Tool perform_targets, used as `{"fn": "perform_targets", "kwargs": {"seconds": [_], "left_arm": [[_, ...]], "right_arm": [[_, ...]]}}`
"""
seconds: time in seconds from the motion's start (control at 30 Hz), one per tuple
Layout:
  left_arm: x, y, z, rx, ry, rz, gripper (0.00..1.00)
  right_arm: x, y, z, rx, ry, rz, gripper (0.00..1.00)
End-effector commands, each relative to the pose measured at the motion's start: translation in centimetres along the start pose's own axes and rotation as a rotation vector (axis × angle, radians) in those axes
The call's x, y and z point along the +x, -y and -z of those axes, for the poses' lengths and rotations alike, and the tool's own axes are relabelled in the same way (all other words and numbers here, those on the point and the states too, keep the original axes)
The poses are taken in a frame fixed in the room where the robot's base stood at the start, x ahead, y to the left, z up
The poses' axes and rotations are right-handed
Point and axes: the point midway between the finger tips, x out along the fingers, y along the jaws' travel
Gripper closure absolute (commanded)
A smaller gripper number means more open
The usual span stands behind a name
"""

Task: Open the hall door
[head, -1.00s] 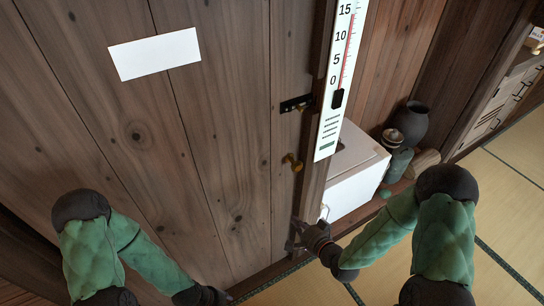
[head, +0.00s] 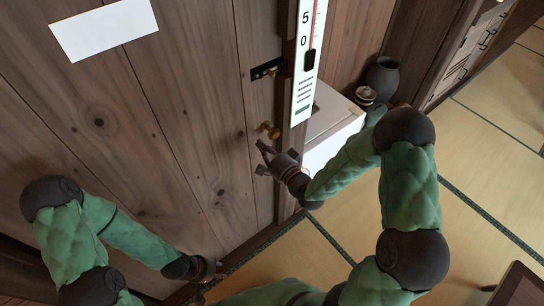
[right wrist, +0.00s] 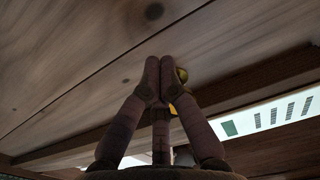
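The hall door (head: 180,110) is a large wooden plank door. It looks closed against the post on its right. A brass knob (head: 268,130) sits near its right edge, below a black latch (head: 267,68). In the right wrist view, the fingers (right wrist: 158,66) point at the door and partly cover the yellow knob (right wrist: 181,76). I cannot tell whether they touch it. My left gripper (head: 214,271) is low by the door's foot; its finger state is unclear.
A thermometer board (head: 304,75) is fixed on the post beside the door. A white box (head: 330,130) and a dark vase (head: 382,78) stand right of the post. A dark wooden edge (head: 520,290) shows at bottom right.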

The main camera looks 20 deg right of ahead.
Motion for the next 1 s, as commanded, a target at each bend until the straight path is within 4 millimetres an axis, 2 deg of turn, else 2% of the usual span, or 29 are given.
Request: {"fn": "perform_targets", "kwargs": {"seconds": [0.1,0.3,0.5,0.87,1.0], "left_arm": [[0.5,0.2,0.0,0.000,0.000,0.000,0.60],[0.9,0.3,0.1,0.000,0.000,0.000,0.60],[1.0,0.4,0.1,0.000,0.000,0.000,0.60],[1.0,0.4,0.1,0.000,0.000,0.000,0.60],[1.3,0.5,0.1,0.000,0.000,0.000,0.60]], "right_arm": [[2.1,-0.1,-0.1,-0.002,0.002,0.002,1.00],[4.3,-0.1,0.0,0.000,0.000,0.000,1.00],[5.0,-0.1,-0.1,0.000,0.001,-0.001,1.00],[5.2,0.0,0.0,0.000,0.002,-0.001,1.00],[6.1,0.0,0.2,-0.001,0.014,0.001,1.00]]}}
